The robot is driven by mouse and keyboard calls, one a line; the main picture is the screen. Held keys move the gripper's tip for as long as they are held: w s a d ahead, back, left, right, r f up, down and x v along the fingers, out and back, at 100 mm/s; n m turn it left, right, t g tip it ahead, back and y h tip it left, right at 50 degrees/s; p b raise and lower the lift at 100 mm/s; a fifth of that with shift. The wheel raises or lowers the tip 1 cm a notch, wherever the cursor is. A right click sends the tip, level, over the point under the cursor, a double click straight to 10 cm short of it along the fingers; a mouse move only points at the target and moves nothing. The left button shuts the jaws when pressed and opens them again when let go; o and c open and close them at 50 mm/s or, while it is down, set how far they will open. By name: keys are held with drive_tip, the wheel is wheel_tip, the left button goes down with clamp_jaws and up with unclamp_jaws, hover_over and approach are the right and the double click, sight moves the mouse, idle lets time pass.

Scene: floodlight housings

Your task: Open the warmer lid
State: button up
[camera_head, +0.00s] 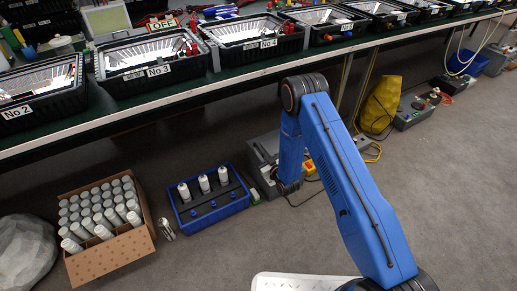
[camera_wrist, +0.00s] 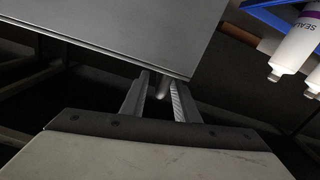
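The warmer, a grey metal box (camera_head: 262,158), stands on the floor below the table, partly hidden behind my blue arm in the head view. Its flat grey lid (camera_wrist: 105,40) fills the upper left of the wrist view. My gripper (camera_wrist: 160,98) is at the lid's near edge, its two fingers apart. A small rounded grey handle (camera_wrist: 163,85) sticks out from under that edge between the fingers; dark gaps seem to show beside it. The lid appears closed, though its seam is hidden. My fingertips are hidden in the head view.
A blue crate (camera_head: 226,210) with white sealant bottles stands left of the warmer; a bottle (camera_wrist: 297,48) shows close by at the wrist view's right. A carton of bottles (camera_head: 143,240) is farther left. A yellow bag (camera_head: 381,103) and cables lie right. The table (camera_head: 50,140) overhangs behind.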

drive_tip(key=shift+x, duration=0.95)
clamp_jaws()
